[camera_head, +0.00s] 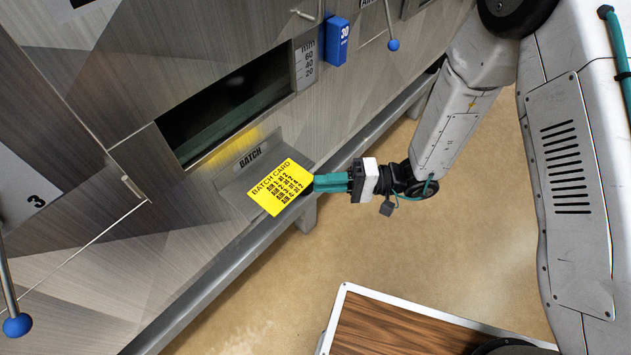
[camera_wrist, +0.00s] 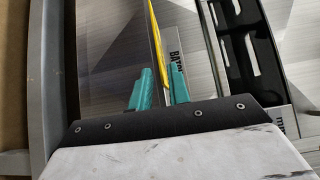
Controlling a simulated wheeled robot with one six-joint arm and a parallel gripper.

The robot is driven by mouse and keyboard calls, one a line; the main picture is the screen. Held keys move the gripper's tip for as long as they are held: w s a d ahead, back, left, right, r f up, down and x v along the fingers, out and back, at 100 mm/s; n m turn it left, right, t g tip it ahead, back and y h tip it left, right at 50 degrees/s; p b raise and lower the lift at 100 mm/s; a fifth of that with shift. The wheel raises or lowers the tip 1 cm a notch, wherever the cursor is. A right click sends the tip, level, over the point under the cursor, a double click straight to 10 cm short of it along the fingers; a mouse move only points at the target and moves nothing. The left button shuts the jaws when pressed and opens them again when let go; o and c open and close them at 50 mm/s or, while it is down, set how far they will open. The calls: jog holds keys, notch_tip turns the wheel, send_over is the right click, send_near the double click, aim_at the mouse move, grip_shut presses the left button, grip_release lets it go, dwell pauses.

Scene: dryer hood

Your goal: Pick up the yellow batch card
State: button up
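The yellow batch card (camera_head: 281,187) stands at the sloped grey holder marked BATCH (camera_head: 250,157) on the front of the machine. In the head view its printed face shows, and its right edge meets my teal gripper fingers (camera_head: 317,183). In the wrist view the card (camera_wrist: 155,42) is seen edge-on as a thin yellow strip. It runs down between the two fingers of my gripper (camera_wrist: 159,78), which are apart with one on each side of it. The card's lower edge and any contact with the fingers are hidden or unclear.
A dark window opening (camera_head: 225,110) lies above the holder. A grey rail (camera_head: 236,268) runs along the machine's lower front.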

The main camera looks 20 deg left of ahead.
jog(key=shift+s+a, duration=0.25)
jog(key=shift+a, duration=0.45)
grip_shut()
jog(key=w+d+r, duration=0.2)
jog(key=d+r, duration=0.1)
jog(key=d, duration=0.3)
jog(key=w+d+r, duration=0.3)
jog(key=d+r, duration=0.1)
jog(key=d, duration=0.3)
jog(key=shift+w+r, duration=0.2)
jog(key=shift+r, duration=0.05)
